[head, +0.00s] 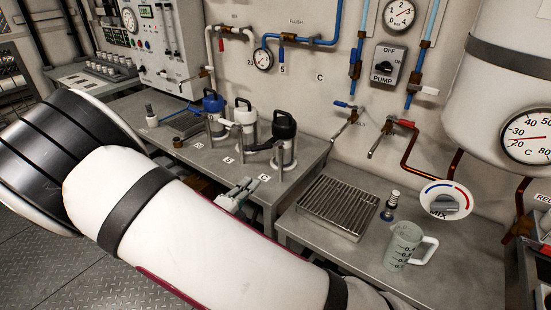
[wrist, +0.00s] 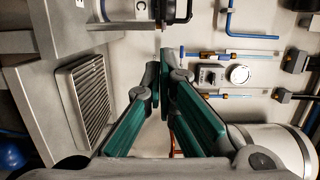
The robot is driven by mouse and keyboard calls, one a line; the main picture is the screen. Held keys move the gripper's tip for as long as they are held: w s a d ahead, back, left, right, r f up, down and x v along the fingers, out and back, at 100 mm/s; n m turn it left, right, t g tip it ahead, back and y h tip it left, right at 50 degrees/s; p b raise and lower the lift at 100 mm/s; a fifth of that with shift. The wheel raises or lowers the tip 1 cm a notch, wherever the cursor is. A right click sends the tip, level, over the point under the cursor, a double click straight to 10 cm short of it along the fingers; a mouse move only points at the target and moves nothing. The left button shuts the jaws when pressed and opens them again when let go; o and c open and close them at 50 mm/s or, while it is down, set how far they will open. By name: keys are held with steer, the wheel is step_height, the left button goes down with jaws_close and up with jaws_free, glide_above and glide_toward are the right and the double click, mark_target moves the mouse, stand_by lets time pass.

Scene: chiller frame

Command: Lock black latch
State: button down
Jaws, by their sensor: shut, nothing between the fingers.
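The black latch (head: 284,124) is the black-topped clamp at the right end of a row of three on the bench, by a label C. A dark arm reaches left from it over the bench. I cannot tell whether it is locked. Part of the black latch also shows at the top edge of the wrist view (wrist: 174,10), cut off by the frame. My gripper (head: 240,190) is at the bench's front edge, below and left of the black latch and apart from it. In the wrist view its green fingers (wrist: 160,74) are together, with nothing held.
Blue (head: 213,102) and white (head: 245,112) clamps stand left of the black one. A slotted drain tray (head: 338,207), a measuring jug (head: 402,246) and a MIX dial (head: 446,200) are to the right. Pipes and valves line the wall behind.

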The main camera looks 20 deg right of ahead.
steer(key=w+a+x, duration=0.2)
steer(key=x, duration=1)
steer(key=shift+w+d, duration=0.25)
steer(key=shift+d, duration=0.05)
steer(key=shift+f, duration=0.1)
steer(key=shift+w+a+m+g+h+b, duration=0.25)
steer(key=shift+m+g+h+b, duration=0.15)
steer(key=shift+g+b, duration=0.15)
